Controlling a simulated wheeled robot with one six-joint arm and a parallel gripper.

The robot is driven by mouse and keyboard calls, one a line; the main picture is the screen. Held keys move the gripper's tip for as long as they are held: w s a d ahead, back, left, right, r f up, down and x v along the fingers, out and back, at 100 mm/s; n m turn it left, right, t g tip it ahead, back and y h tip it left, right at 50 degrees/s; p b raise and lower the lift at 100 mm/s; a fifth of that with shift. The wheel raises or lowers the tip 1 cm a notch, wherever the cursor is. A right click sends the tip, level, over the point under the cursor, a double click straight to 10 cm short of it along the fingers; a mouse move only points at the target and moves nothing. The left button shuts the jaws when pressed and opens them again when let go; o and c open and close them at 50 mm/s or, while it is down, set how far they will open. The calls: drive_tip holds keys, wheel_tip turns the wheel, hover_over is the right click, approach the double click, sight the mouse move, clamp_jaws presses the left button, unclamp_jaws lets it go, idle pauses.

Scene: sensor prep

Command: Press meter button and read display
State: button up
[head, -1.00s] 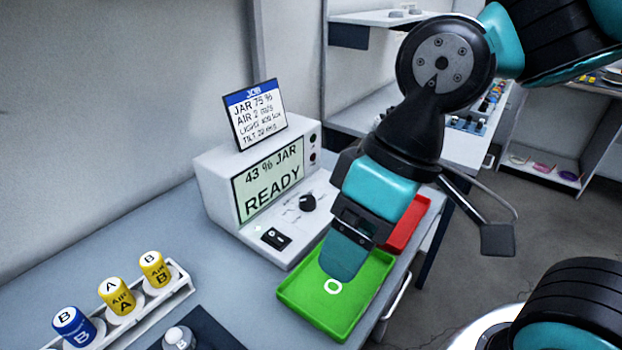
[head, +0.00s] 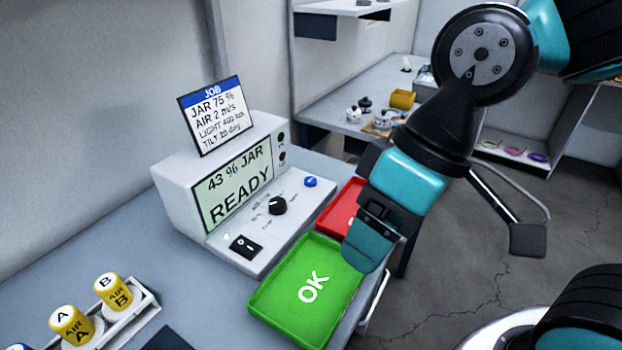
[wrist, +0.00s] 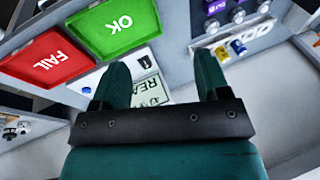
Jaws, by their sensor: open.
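The white meter (head: 215,200) stands on the bench at the left middle. Its display (head: 237,190) reads "43 % JAR READY". A blue button (head: 310,182), a black knob (head: 277,205) and a black rocker switch (head: 246,246) sit on its sloped front panel. The job card (head: 212,117) on top reads JAR 75 %, AIR 2 m/s, and smaller light and tilt lines. My gripper (head: 362,262) hangs over the right edge of the green tray, apart from the meter. In the wrist view my gripper (wrist: 165,85) has its fingers apart with nothing between them; the display (wrist: 150,90) shows partly behind them.
The green OK tray (head: 268,303) lies in front of the meter. The red FAIL tray (head: 345,200) is behind it, partly hidden by my gripper. A rack (head: 148,303) with yellow AIR jars stands front left. Shelves with small parts are at the back.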

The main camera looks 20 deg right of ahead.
drive_tip(key=shift+c, duration=0.2)
clamp_jaws()
idle(1.6)
